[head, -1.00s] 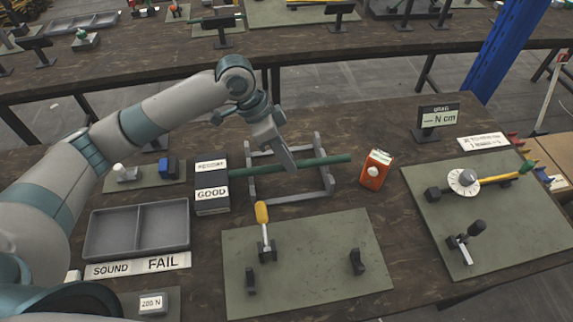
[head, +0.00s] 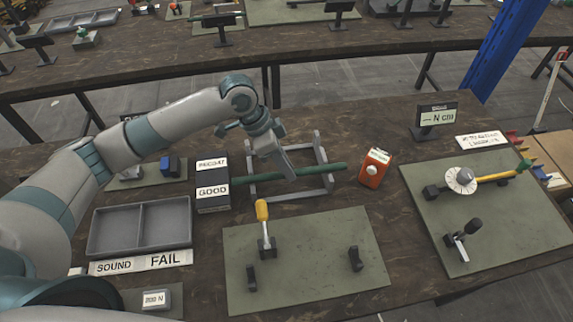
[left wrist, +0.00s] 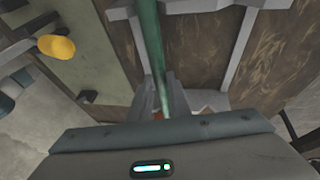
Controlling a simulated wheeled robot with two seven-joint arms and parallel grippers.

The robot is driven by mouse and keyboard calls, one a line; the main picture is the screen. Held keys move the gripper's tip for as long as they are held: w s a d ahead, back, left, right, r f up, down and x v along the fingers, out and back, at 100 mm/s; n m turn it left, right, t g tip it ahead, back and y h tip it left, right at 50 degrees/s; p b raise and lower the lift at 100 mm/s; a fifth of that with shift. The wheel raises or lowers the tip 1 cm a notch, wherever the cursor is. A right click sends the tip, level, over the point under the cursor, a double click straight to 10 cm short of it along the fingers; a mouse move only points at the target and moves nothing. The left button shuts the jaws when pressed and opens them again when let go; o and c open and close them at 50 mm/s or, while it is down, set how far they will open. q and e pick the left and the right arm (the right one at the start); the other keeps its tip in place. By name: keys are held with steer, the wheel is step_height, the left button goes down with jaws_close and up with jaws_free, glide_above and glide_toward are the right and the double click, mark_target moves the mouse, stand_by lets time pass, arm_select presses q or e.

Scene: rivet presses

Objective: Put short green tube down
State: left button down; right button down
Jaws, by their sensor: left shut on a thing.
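The green tube (head: 325,169) lies roughly level across the grey rack (head: 292,196), its left end beside the GOOD box and its right end past the rack's right side. My left gripper (head: 290,174) comes down from above and is shut on the tube near its middle. In the left wrist view the tube (left wrist: 152,40) runs between the fingers of my left gripper (left wrist: 161,98). I cannot tell whether the tube touches the rack's side supports. My right gripper is not in view.
A box marked GOOD (head: 212,191) stands just left of the rack, a red device (head: 375,168) just right. In front is a green mat (head: 310,285) with a yellow-handled clamp (head: 263,222). A grey two-part tray (head: 140,248) lies left. A gauge board (head: 505,205) is at right.

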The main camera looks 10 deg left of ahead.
arm_select(q)
steer(key=shift+f, duration=0.1)
steer(key=c, duration=1.7)
jaws_free()
steer(key=shift+o, duration=0.2)
steer(key=b+v, duration=0.2)
steer(key=v, duration=1)
steer(key=shift+s+d, duration=0.1)
